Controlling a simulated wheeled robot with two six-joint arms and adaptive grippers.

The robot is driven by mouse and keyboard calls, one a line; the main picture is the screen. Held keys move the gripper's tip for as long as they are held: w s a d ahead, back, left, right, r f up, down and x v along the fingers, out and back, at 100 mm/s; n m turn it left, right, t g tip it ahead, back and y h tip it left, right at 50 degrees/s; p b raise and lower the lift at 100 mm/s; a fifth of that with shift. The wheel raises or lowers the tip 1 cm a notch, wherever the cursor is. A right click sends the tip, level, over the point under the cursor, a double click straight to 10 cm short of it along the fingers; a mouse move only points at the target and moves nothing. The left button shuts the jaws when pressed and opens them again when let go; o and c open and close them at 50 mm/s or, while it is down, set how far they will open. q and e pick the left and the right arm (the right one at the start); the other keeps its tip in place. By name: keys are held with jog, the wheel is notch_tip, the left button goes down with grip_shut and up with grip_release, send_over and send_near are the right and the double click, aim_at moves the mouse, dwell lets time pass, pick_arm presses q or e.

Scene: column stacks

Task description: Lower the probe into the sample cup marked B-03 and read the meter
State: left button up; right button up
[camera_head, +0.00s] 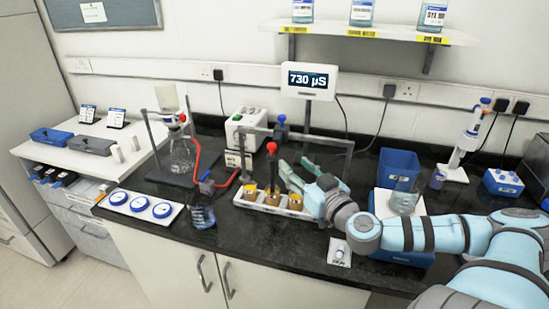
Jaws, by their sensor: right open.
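The probe (272,168), a dark upright shaft with a red knob, stands with its lower end at the middle cup (272,198) of a white rack (262,208). Labels on the cups are too small to read, so I cannot tell which is B-03. The meter (307,80) on the wall side shows 730 µS. My right gripper (293,168) is open, just right of the probe, its fingers apart and apparently clear of the shaft. My left gripper is not in view.
A grey frame (352,150) rises behind the rack. A glass beaker (405,196) and blue boxes stand right, near my arm. The dark counter in front of the rack is mostly clear.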

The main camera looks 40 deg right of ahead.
aim_at(274, 148)
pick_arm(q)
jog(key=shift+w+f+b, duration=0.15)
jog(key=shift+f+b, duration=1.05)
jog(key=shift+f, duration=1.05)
pick_arm(e)
jog(key=shift+w+d+f, duration=0.1)
jog(key=shift+w+d, duration=0.15)
jog(key=shift+w, duration=1.55)
jog(key=shift+w+d, duration=0.25)
jog(key=shift+w, duration=1.55)
jog(key=shift+w+d+f, duration=0.1)
jog(key=shift+w+d, duration=0.15)
jog(key=shift+w, duration=1.55)
grip_shut()
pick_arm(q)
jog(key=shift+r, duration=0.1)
pick_arm(e)
jog(key=shift+r, duration=0.1)
